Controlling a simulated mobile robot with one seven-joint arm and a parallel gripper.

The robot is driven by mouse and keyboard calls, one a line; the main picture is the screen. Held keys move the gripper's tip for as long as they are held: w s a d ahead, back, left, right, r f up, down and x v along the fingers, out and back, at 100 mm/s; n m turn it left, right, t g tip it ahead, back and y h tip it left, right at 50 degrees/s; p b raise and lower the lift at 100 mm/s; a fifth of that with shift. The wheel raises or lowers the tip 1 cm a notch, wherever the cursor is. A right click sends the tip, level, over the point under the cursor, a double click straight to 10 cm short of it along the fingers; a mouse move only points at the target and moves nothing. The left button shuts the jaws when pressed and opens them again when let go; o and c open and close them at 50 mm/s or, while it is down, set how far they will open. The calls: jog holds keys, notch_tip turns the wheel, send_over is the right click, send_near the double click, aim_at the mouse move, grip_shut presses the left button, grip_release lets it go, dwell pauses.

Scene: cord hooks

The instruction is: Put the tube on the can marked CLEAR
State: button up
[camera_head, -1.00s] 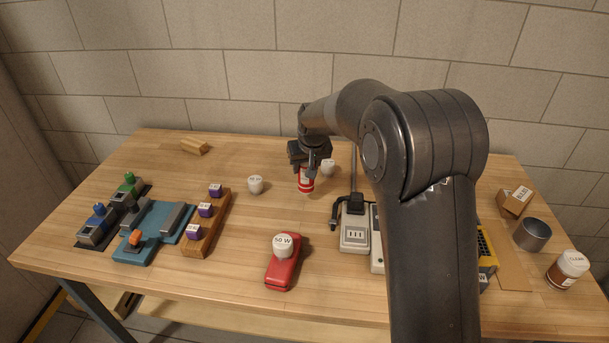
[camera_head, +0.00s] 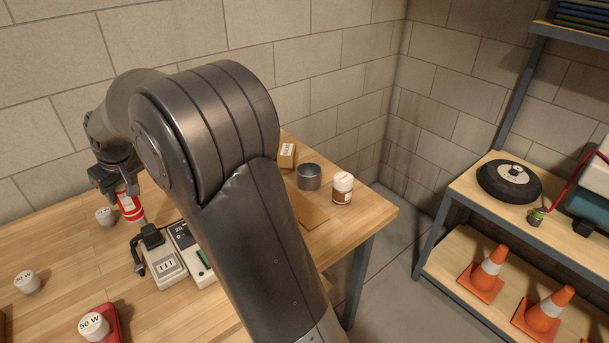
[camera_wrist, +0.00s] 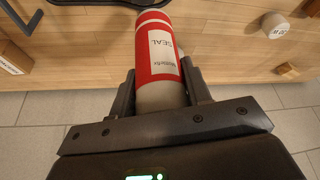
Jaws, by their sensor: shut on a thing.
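In the head view the tube (camera_head: 129,206) hangs nearly upright below the fingers, at the left of my arm. A small jar-like can (camera_head: 342,192) with a white top and a brown, labelled body stands near the table's right edge. Its marking is too small to read for sure. A plain grey metal cup (camera_head: 309,177) stands just left of it. The tube is well apart from both, with my arm between.
Charger-like boxes (camera_head: 166,266) stand near the tube. White 50 W caps (camera_head: 94,326) are at the left, one on a red block. A small labelled cardboard box (camera_head: 287,155) is behind the cup. A shelf with orange cones (camera_head: 487,274) stands right, beyond a floor gap.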

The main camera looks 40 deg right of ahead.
jog(key=s+d+r+m+h, duration=0.1)
jog(key=s+d+r+m, duration=0.15)
jog(key=d, duration=0.85)
jog(key=s+d+r+m+h, duration=0.1)
jog(key=s+d+m, duration=0.15)
jog(key=d, duration=0.95)
jog(key=s+d+r+m+h, duration=0.1)
jog(key=s+d+m, duration=0.15)
jog(key=d, duration=0.85)
jog(key=s+d+r+m+g+h, duration=0.15)
jog(key=s+d+m, duration=0.35)
jog(key=s+d, duration=0.7)
jog(key=s+d+r+m+g+h, duration=0.1)
jog(key=s+d+r+m, duration=0.25)
jog(key=s+d, duration=0.75)
jog(key=shift+m, duration=0.3)
jog(key=shift+w+a+f, duration=0.45)
jog(key=shift+w+f, duration=1.3)
jog(key=shift+f, duration=0.1)
jog(key=shift+w+a+f, duration=0.5)
jog(key=shift+w+f, duration=1.25)
jog(key=shift+f, duration=0.1)
jog(key=shift+w+a+f, duration=0.45)
jog(key=shift+w+f, duration=1.3)
jog(key=shift+f, duration=0.1)
jog(key=o, duration=1.1)
jog(key=shift+f, duration=0.1)
jog(key=shift+o, duration=0.2)
